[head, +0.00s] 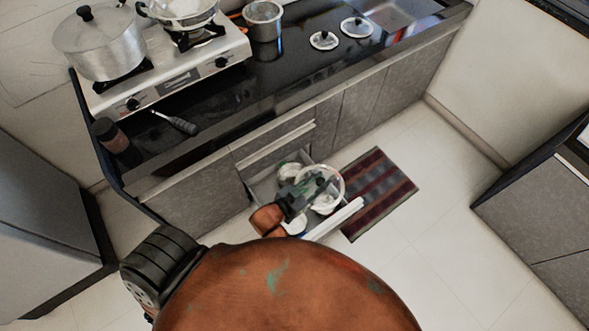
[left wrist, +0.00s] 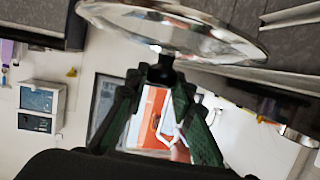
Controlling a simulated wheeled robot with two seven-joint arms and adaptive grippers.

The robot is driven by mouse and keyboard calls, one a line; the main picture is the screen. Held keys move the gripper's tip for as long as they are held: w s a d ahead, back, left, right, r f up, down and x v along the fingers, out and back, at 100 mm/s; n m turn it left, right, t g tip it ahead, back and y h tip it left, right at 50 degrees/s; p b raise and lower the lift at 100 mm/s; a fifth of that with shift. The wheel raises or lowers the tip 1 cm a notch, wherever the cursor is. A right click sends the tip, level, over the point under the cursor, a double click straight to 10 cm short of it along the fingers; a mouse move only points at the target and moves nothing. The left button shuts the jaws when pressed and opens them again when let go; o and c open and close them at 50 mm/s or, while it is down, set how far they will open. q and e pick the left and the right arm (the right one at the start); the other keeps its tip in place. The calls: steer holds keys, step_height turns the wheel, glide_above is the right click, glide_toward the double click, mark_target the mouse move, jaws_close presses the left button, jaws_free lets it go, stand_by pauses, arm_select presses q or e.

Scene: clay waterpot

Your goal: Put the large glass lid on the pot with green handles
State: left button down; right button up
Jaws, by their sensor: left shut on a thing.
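My left gripper (head: 312,186) is over the open drawer in the head view. It is shut on the knob of a large clear glass lid (head: 341,184). In the left wrist view the lid (left wrist: 190,32) spans the top, with its black knob (left wrist: 161,70) between the fingertips of my left gripper (left wrist: 160,78). In the head view the lid overlaps the drawer contents, partly hiding them. I cannot make out green handles on any pot. My right gripper is not in view.
The open drawer (head: 336,221) holds several pale dishes. On the stove (head: 170,73) stand a lidded silver pot (head: 98,45) and a shiny pan (head: 185,8). A metal pot (head: 263,22) and two small glass lids (head: 324,40) (head: 357,27) are on the dark counter. A striped mat (head: 380,190) lies on the floor.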

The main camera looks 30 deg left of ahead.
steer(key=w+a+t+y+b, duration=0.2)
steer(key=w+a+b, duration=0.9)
steer(key=b, duration=1.6)
arm_select(q)
steer(key=w+a+f+b, duration=0.2)
steer(key=w+a+f, duration=0.5)
steer(key=f, duration=1)
steer(key=w+a+f+n+y+b, duration=0.1)
steer(key=w+a+f, duration=0.6)
steer(key=f, duration=1)
steer(key=w+a+f+n+y+b, duration=0.1)
steer(key=w+a+f+b, duration=0.2)
steer(key=w+a+f, duration=0.4)
steer(key=shift+a+f+t, duration=0.3)
steer(key=shift+a+f, duration=1.7)
steer(key=shift+f, duration=3.4)
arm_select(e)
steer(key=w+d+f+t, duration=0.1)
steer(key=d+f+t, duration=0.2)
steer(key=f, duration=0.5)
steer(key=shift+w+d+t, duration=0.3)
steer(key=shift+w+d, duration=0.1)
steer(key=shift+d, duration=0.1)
arm_select(q)
steer(key=shift+s+r, duration=0.1)
steer(key=shift+s, duration=0.05)
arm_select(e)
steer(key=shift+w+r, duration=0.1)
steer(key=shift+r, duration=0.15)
